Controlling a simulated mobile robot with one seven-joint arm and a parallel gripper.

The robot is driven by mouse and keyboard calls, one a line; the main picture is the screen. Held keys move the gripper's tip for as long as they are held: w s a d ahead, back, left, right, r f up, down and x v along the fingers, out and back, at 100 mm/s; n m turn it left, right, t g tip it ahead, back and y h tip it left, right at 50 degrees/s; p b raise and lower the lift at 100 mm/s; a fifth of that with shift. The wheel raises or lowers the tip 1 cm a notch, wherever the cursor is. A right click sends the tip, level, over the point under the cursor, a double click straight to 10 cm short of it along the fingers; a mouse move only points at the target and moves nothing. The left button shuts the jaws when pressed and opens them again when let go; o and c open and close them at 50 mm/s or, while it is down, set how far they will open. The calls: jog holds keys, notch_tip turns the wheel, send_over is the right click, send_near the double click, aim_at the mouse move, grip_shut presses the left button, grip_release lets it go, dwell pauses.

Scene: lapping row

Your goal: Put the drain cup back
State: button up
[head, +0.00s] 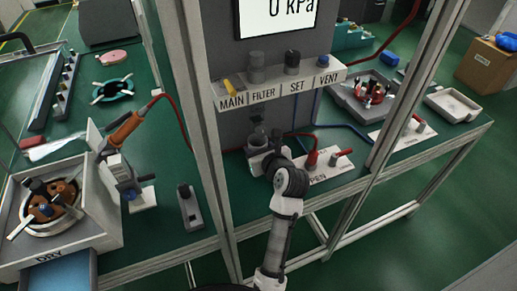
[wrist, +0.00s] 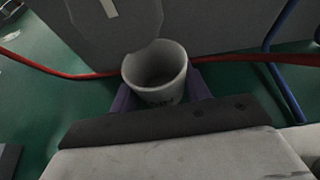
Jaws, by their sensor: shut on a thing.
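In the head view my gripper (head: 261,148) is below the shelf part marked FILTER (head: 263,94). The cup is hard to make out there, partly hidden by my wrist.
Knobs marked MAIN, FILTER, SET and VENT stand on the shelf (head: 335,74) above. A red hose (wrist: 50,67) and a blue hose (wrist: 275,70) run close by. A white plate with a red valve (head: 312,158) is right of my gripper.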

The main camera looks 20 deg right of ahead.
jog(key=o, duration=0.9)
jog(key=shift+f, duration=0.1)
jog(key=shift+o, duration=0.2)
jog(key=shift+s+r, duration=0.15)
jog(key=shift+r, duration=0.05)
jog(key=v, duration=1.1)
jog(key=shift+s+r, duration=0.2)
jog(key=shift+s, duration=0.1)
